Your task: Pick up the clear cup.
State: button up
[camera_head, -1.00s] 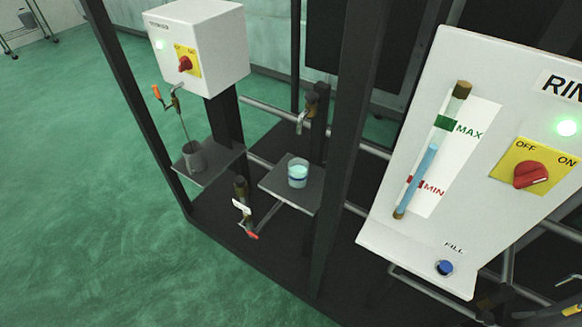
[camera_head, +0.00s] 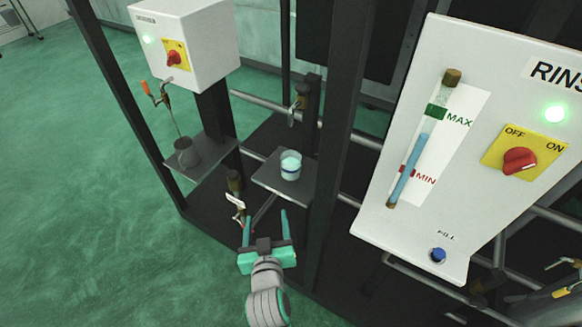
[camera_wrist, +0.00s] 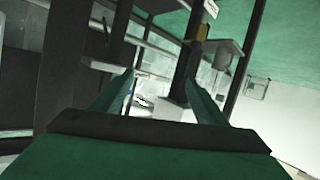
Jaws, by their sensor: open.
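The clear cup (camera_head: 291,166) stands upright on a small grey shelf (camera_head: 268,184) in the head view. It holds pale blue liquid and has a dark blue line around it. My gripper (camera_head: 265,215) is open and empty, with its two teal fingers pointing toward the shelf. The fingertips are in front of and below the shelf in the picture, apart from the cup. In the wrist view the open fingers (camera_wrist: 158,82) show with nothing held between them. I cannot make out the cup there for certain.
A dark upright post (camera_head: 338,140) is right of the clear cup. A tap (camera_head: 298,102) is behind it. A large rinse panel (camera_head: 460,150) fills the right.

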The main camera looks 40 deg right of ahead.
aim_at(290, 170)
jog(key=w+d+r+m+g, duration=0.1)
jog(key=w+d+r, duration=0.1)
jog(key=d, duration=0.2)
jog(key=w+d+r+m+g+h, duration=0.1)
jog(key=w+d+r, duration=0.1)
jog(key=d, duration=0.1)
jog(key=w+d+r+m+h, duration=0.1)
jog(key=w+d+r+m, duration=0.1)
jog(key=d, duration=0.2)
jog(key=shift+d+r+g, duration=0.3)
jog(key=shift+d+g, duration=0.05)
jog(key=shift+g, duration=0.05)
jog(key=shift+f+x, duration=0.1)
jog(key=shift+x, duration=1.4)
jog(key=shift+f+x, duration=0.15)
jog(key=shift+x, duration=1.4)
jog(key=shift+s+a, duration=0.1)
jog(key=shift+a, duration=0.05)
jog(key=c, duration=1.3)
jog(key=shift+r, duration=0.1)
jog(key=shift+c, duration=0.2)
